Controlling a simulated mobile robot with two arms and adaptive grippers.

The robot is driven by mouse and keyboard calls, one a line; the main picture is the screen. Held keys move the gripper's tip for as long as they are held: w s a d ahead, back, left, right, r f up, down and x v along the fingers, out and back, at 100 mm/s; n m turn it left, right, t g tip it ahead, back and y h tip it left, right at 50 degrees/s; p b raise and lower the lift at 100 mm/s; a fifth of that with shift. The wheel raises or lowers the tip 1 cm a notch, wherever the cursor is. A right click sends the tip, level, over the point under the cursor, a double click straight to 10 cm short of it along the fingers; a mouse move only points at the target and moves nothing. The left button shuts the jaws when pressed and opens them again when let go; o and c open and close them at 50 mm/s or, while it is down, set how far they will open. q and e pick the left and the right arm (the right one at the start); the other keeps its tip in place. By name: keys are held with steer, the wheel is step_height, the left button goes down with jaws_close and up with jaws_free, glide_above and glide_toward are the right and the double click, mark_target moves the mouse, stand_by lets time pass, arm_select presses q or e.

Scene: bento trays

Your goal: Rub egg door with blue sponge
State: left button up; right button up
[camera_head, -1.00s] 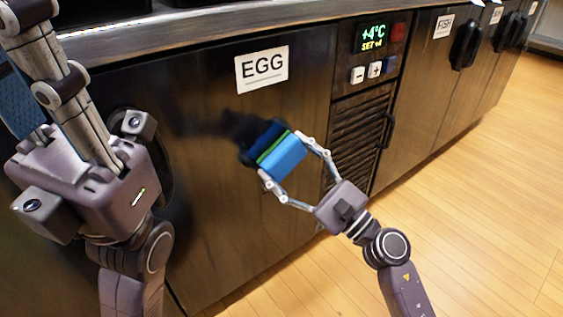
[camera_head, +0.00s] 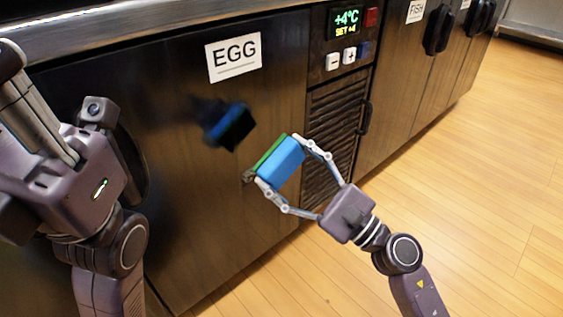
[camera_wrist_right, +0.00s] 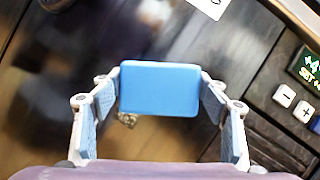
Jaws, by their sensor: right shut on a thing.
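The egg door (camera_head: 200,240) is a dark, glossy panel with a white EGG label (camera_head: 233,57). My right gripper (camera_head: 277,159) is shut on the blue sponge (camera_head: 281,162), its fingers on two opposite edges. The sponge has a green layer on its door side. It is in front of the door, and its dark blue reflection shows apart from it, up and to the left. The sponge also shows in the right wrist view (camera_wrist_right: 160,88), between the fingers. A small brownish patch (camera_head: 248,177) shows beside the lower left fingertip. My left gripper's fingers are not visible.
Right of the door are a control panel (camera_head: 346,23) reading +4°C, with buttons, and a slatted vent (camera_head: 331,140). The fish door (camera_head: 405,75) with a black handle is farther right. A metal counter edge (camera_head: 150,20) runs above. The wooden floor (camera_head: 480,190) at right is clear.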

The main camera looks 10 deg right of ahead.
steer(key=shift+s+d+f+b, duration=0.1)
steer(key=shift+s+d+b, duration=0.4)
steer(key=shift+s, duration=0.3)
steer(key=shift+s+d, duration=0.35)
steer(key=shift+s, duration=0.05)
